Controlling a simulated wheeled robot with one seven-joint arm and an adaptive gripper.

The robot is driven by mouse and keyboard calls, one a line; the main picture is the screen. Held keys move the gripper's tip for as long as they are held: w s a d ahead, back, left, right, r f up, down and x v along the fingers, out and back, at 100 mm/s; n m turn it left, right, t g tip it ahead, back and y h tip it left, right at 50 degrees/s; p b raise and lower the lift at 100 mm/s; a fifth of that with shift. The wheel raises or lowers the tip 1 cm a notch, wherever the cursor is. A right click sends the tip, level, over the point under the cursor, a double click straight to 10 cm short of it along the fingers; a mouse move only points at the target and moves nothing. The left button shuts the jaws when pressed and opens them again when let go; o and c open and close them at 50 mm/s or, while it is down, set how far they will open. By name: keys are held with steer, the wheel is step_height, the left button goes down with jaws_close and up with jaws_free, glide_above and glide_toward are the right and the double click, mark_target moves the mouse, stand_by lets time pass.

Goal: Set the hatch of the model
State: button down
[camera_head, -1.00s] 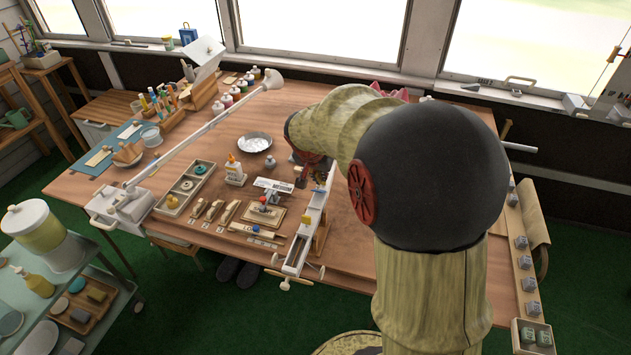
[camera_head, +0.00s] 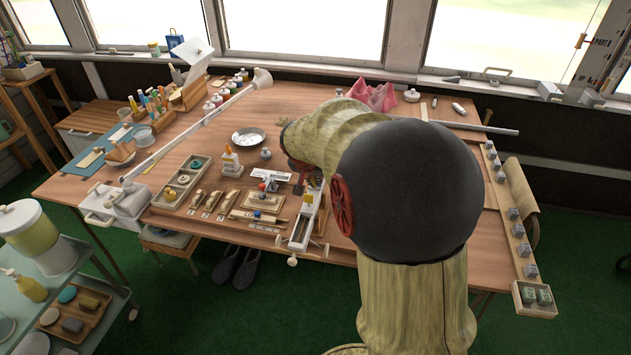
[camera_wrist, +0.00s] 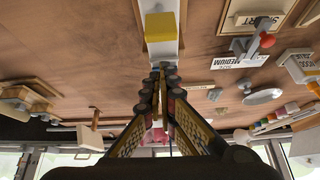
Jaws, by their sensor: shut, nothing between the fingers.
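My gripper (camera_wrist: 160,72) is shut and empty. In the wrist view its fingertips meet just beside a long white piece (camera_wrist: 158,48) with a yellow block (camera_wrist: 161,25) on it; I cannot tell whether they touch. The head view shows this white piece (camera_head: 302,232) at the bench's front edge, with my arm above its far end and hiding part of it. A small device with a red ball (camera_wrist: 266,40) stands beside it in the wrist view, near a wooden plate marked START (camera_wrist: 256,14). I cannot tell which part is the model's hatch.
On the wooden bench (camera_head: 335,258), wooden pieces lie left of the white piece, with a divided tray (camera_head: 182,182), a glue bottle (camera_head: 230,160) and a metal dish (camera_head: 249,138) beyond. A long white arm lamp (camera_head: 190,133) crosses the left side. Pink cloth (camera_head: 372,97) lies behind.

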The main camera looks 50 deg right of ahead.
steer(key=shift+a+f+h+b, duration=0.1)
steer(key=shift+f+h+b, duration=0.1)
steer(key=shift+h+b, duration=0.2)
steer(key=shift+r, duration=0.1)
stand_by(0.4)
steer(key=shift+r+p, duration=0.65)
steer(key=shift+r, duration=0.6)
steer(key=r+p, duration=0.2)
steer(key=r, duration=0.1)
steer(key=shift+s+a, duration=0.15)
steer(key=shift+s, duration=0.05)
steer(key=s+a, duration=0.1)
steer(key=a, duration=0.1)
steer(key=s+a+f, duration=0.1)
steer(key=s+a, duration=0.1)
steer(key=a, duration=0.1)
steer(key=s+a+f, duration=0.1)
steer(key=a, duration=0.1)
steer(key=shift+s+a+f+p, duration=0.15)
steer(key=shift+s+a+p, duration=0.05)
steer(key=shift+a+p, duration=0.1)
